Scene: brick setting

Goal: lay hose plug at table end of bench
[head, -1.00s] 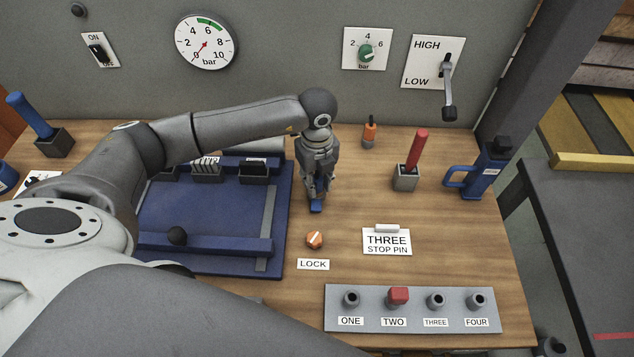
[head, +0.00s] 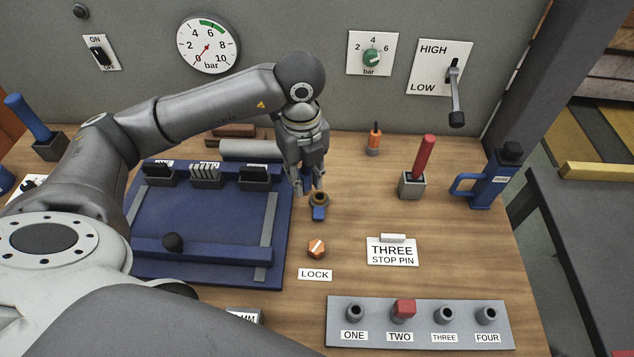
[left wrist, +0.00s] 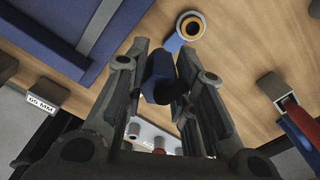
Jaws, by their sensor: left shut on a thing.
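My left gripper (head: 307,186) is shut on a small blue piece, which seems to be the hose plug (left wrist: 158,76). It shows between the fingers in the left wrist view, partly hidden by them. Just beside the fingertips stands a brass-ringed socket (head: 319,198) with a blue tab, on the wooden bench (head: 350,285). It also shows in the left wrist view (left wrist: 190,26), apart from the held piece. The bench's right end lies by a dark table (head: 590,225). My right gripper is not in view.
A blue jug-like tool (head: 487,180) and a red-handled pin in a grey block (head: 412,185) stand at the bench's right. A stop pin card (head: 392,252) and a panel of numbered sockets (head: 420,325) lie nearer. A blue fixture (head: 200,225) is left. Bare wood shows at right front.

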